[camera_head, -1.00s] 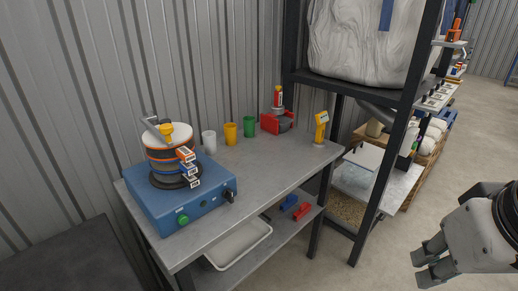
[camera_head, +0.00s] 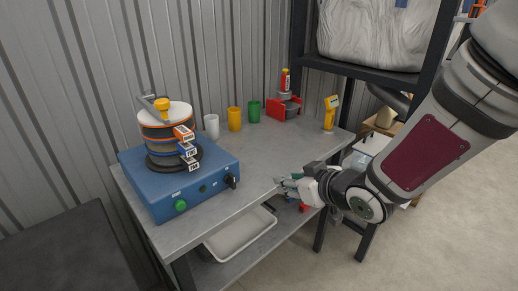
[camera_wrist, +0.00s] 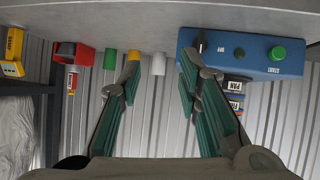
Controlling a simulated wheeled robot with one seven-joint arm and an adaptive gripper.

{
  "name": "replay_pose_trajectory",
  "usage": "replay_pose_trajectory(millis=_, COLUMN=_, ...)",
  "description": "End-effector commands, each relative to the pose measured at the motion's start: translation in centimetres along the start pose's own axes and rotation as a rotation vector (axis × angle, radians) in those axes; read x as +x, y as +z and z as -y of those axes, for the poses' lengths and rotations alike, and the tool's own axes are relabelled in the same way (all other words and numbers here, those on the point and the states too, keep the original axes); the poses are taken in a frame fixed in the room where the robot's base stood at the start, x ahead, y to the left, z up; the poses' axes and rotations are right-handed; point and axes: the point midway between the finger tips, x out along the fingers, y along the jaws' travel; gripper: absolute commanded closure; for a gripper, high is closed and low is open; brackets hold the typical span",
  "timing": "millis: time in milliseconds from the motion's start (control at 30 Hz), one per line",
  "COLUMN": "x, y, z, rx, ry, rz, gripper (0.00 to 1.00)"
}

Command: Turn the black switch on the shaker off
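The shaker (camera_head: 160,190) is a blue box on the left of the bench, with a stack of sieves (camera_head: 167,130) on top. The black switch (camera_head: 231,181) is on the right end of its front face, beside a small dark knob and a green button (camera_head: 180,205). In the upside-down wrist view the switch (camera_wrist: 202,42) stands just beyond the right-hand finger's tip, apart from it as far as I can tell. "OFF" is printed beside it. My gripper (camera_head: 284,184) is at the bench's front edge, right of the switch. In the wrist view my gripper (camera_wrist: 160,68) is open and empty.
White, yellow and green cups (camera_head: 234,119) stand along the back of the bench (camera_head: 250,165), with a red holder (camera_head: 284,107) and a yellow handheld device (camera_head: 330,112) to the right. A white tray (camera_head: 240,234) is on the shelf below. The bench top between is clear.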

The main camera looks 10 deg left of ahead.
Motion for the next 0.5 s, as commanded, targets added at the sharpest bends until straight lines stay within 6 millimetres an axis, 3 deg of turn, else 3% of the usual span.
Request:
replay_pose_trajectory(millis=33, x=1.5, y=0.6, z=1.3, rx=0.004, ry=-0.050, rz=-0.031, gripper=0.68)
replay_pose_trajectory(millis=200, x=3.5, y=0.6, z=4.4, rx=0.020, ry=-0.164, rz=-0.131, gripper=0.68)
replay_pose_trajectory(millis=500, x=5.5, y=0.1, z=5.7, rx=0.027, ry=-0.200, rz=-0.166, gripper=0.68)
